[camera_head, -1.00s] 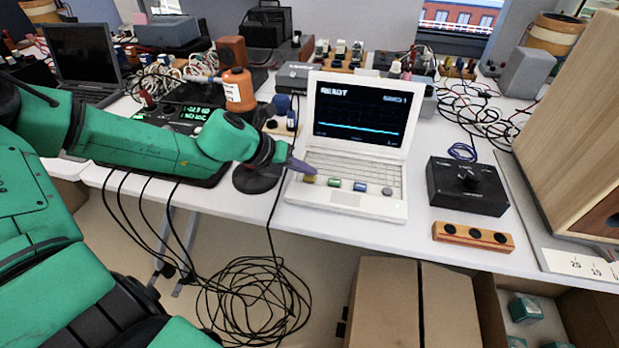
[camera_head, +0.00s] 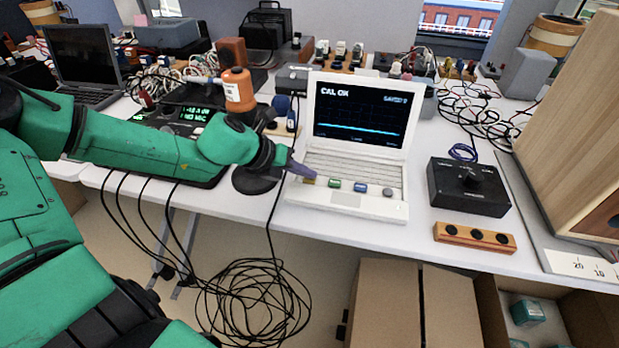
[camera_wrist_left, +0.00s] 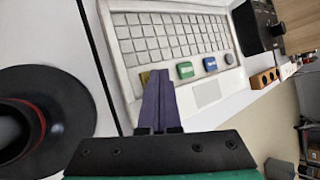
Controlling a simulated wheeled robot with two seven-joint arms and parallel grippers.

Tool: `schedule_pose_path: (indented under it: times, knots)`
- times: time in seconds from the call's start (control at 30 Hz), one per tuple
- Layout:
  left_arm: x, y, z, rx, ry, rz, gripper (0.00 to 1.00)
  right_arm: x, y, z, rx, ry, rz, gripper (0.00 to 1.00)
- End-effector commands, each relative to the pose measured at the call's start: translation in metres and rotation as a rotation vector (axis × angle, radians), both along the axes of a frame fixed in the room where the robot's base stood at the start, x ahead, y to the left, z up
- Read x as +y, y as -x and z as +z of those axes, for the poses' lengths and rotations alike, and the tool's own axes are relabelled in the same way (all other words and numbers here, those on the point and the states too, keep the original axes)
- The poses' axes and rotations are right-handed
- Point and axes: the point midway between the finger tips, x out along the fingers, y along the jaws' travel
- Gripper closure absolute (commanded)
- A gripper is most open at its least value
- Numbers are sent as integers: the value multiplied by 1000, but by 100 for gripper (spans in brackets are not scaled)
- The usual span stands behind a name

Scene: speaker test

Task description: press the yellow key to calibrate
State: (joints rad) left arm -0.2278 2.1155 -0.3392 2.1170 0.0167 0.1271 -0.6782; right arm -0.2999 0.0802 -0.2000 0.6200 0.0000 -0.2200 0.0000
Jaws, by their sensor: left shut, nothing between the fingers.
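The white laptop (camera_head: 345,202) stands open on the bench, and its screen (camera_head: 360,112) reads "CAL OK". The yellow key (camera_head: 308,181) is at the left of a row with green, blue and grey keys. My left gripper (camera_head: 313,174), with purple fingers, is shut and empty. Its tips are right at the yellow key, which is partly hidden. In the left wrist view, the tips (camera_wrist_left: 160,76) overlap the yellow key (camera_wrist_left: 145,77). I cannot tell whether they touch it. My right gripper is not in view.
A black knob box (camera_head: 468,187) and a wooden block with holes (camera_head: 474,236) stand right of the laptop. An orange bottle (camera_head: 238,92) and a black round base (camera_head: 256,178) are near my left arm. Cables hang below the bench edge.

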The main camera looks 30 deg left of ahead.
Motion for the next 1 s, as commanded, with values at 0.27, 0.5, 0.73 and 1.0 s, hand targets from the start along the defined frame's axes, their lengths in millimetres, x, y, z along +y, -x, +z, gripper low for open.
schedule_pose_path:
  times: [0.27, 0.5, 0.73, 1.0]
  knots:
    - [0, 0, -1, 1, 0, -1, 100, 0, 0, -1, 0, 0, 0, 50]
    - [0, 0, 8, 0, -1, -1, 100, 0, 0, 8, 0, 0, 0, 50]
    - [0, 0, 18, 1, 1, 0, 100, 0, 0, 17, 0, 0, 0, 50]
    - [0, 0, 18, 0, 0, 0, 100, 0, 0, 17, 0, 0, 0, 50]
